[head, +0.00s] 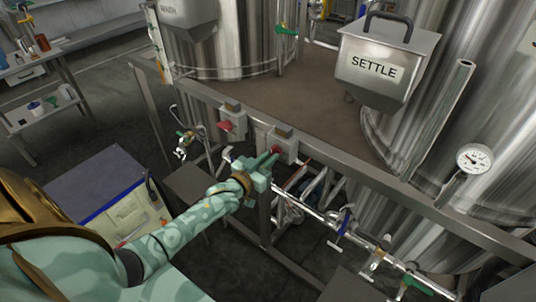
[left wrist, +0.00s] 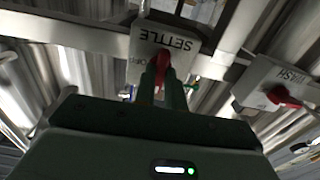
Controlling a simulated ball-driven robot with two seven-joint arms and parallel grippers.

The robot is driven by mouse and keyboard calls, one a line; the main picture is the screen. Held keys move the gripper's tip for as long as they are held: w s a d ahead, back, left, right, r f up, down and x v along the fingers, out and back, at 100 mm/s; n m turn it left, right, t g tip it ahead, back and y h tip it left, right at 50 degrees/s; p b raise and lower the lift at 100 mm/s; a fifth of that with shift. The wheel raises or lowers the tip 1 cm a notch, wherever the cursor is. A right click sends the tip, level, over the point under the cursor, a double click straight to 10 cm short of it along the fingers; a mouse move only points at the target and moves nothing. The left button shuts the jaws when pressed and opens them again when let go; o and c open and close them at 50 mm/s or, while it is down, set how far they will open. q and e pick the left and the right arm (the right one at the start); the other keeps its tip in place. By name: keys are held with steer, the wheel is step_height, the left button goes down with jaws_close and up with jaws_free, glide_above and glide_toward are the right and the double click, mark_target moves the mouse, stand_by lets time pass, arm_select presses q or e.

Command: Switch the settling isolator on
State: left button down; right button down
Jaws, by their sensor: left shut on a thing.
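The settling isolator is a grey box (head: 281,146) on the steel rail in the head view. In the left wrist view its plate (left wrist: 172,42) reads SETTLE upside down, and its red handle (left wrist: 163,62) shows between my fingertips. My left gripper (head: 270,163) is shut on this red handle; the fingers hide most of it in the head view. In the left wrist view the gripper (left wrist: 163,82) reaches up to the plate, and the visible part of the handle runs roughly up and down the picture. Lettering beside the handle is partly covered.
A second isolator marked WASH (left wrist: 266,82), with a red handle (left wrist: 284,97), sits beside it; it also shows left of the settling one in the head view (head: 232,121). The SETTLE hopper (head: 379,66) stands behind the rail. Pipes with valves (head: 345,218) run below right.

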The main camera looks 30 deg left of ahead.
arm_select(q)
steer(key=c, duration=1.5)
jaws_free()
steer(key=shift+o, duration=0.2)
steer(key=s+a+p, duration=0.1)
steer(key=s, duration=1.5)
steer(key=shift+s+a+p, duration=0.15)
steer(key=shift+p, duration=0.2)
steer(key=shift+f, duration=0.1)
